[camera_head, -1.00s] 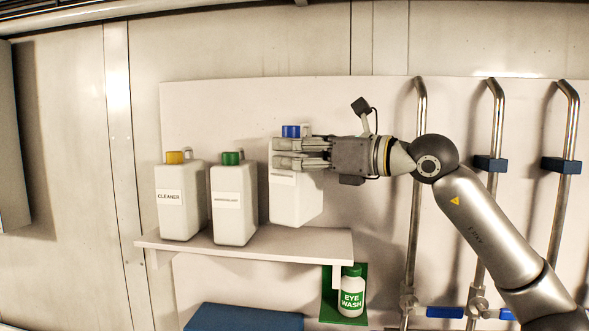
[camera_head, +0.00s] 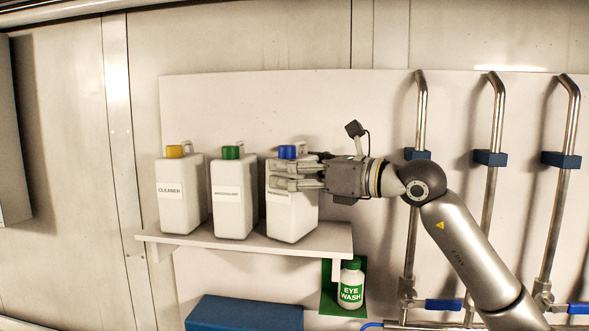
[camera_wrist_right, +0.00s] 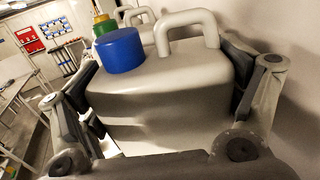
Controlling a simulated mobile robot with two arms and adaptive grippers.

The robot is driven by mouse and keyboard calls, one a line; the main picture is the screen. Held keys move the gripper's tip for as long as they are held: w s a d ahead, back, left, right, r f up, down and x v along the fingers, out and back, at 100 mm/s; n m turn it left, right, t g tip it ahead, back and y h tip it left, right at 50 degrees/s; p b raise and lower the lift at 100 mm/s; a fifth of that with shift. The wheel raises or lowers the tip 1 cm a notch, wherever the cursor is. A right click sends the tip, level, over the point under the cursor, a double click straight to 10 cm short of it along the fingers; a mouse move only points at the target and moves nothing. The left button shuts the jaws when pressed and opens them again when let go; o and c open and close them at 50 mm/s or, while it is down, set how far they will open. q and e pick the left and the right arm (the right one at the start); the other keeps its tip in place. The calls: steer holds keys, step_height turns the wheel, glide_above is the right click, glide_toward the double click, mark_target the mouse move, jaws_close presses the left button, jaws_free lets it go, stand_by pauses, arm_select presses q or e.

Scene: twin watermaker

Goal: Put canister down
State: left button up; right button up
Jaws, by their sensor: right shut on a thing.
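The blue-capped white canister (camera_head: 292,218) is at the right part of the white shelf (camera_head: 335,240) in the head view. It looks upright, with its base at the shelf's surface; whether it bears its full weight there I cannot tell. My right gripper (camera_head: 291,176) is shut on its upper body from the right, and the fingers partly hide its label. In the right wrist view, the canister's blue cap (camera_wrist_right: 123,50) and handle (camera_wrist_right: 190,32) show between the two fingers. My left gripper is not in view.
A green-capped canister (camera_head: 234,205) and a yellow-capped cleaner canister (camera_head: 180,205) stand to the left on the shelf. An eye wash bottle (camera_head: 351,286) hangs below the shelf's right end. Vertical pipes (camera_head: 491,160) with blue fittings run at the right. A blue box (camera_head: 245,315) is below.

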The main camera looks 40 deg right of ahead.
steer(key=o, duration=1.7)
steer(key=shift+f, duration=0.1)
steer(key=shift+o, duration=0.8)
steer(key=shift+s, duration=0.1)
steer(key=b+v, duration=0.8)
steer(key=v, duration=0.4)
steer(key=shift+r, duration=0.2)
steer(key=shift+r, duration=0.1)
